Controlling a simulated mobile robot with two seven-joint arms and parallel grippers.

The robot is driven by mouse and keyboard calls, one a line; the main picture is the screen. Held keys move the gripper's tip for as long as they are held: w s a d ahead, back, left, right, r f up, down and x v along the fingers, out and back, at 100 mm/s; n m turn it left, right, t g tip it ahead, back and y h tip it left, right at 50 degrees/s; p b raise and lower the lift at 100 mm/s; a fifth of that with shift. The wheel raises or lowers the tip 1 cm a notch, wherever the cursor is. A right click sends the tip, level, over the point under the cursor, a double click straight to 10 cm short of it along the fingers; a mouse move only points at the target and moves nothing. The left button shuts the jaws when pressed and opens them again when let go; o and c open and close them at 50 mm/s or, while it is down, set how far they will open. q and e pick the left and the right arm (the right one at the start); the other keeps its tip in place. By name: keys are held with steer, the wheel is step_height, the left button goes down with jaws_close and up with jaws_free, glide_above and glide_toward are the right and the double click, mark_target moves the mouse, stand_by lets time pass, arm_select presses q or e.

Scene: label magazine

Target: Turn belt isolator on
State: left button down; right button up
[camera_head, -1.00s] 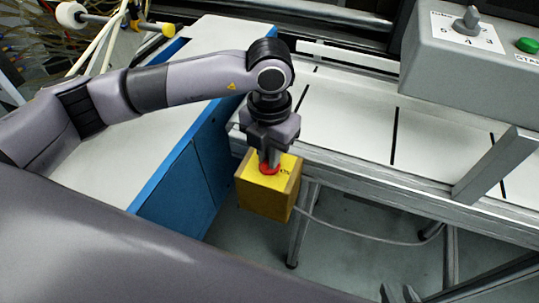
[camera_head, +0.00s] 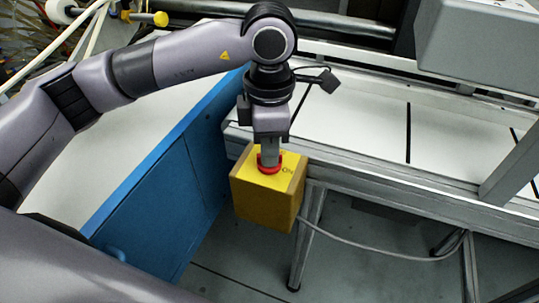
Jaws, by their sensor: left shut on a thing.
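The belt isolator is a yellow box (camera_head: 268,198) beside the conveyor frame, with a red round knob (camera_head: 268,168) on its top face. The letters "ON" show on the top to the right of the knob. My left gripper (camera_head: 269,160) points down from above and is shut on the knob. Its fingers hide much of the knob, so its exact angle is hard to tell. My right gripper is not in view.
A white conveyor belt (camera_head: 365,125) with black cross lines runs behind the box. A grey control box (camera_head: 480,50) stands at the upper right. A blue cabinet (camera_head: 160,205) is at the left. A cable (camera_head: 365,247) runs from the box to the right.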

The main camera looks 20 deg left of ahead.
arm_select(q)
steer(key=m+b, duration=0.2)
steer(key=m, duration=0.1)
steer(key=shift+m, duration=0.9)
steer(key=shift+b, duration=0.3)
steer(key=shift+r, duration=0.1)
steer(key=c, duration=1.2)
jaws_free()
steer(key=shift+o, duration=0.2)
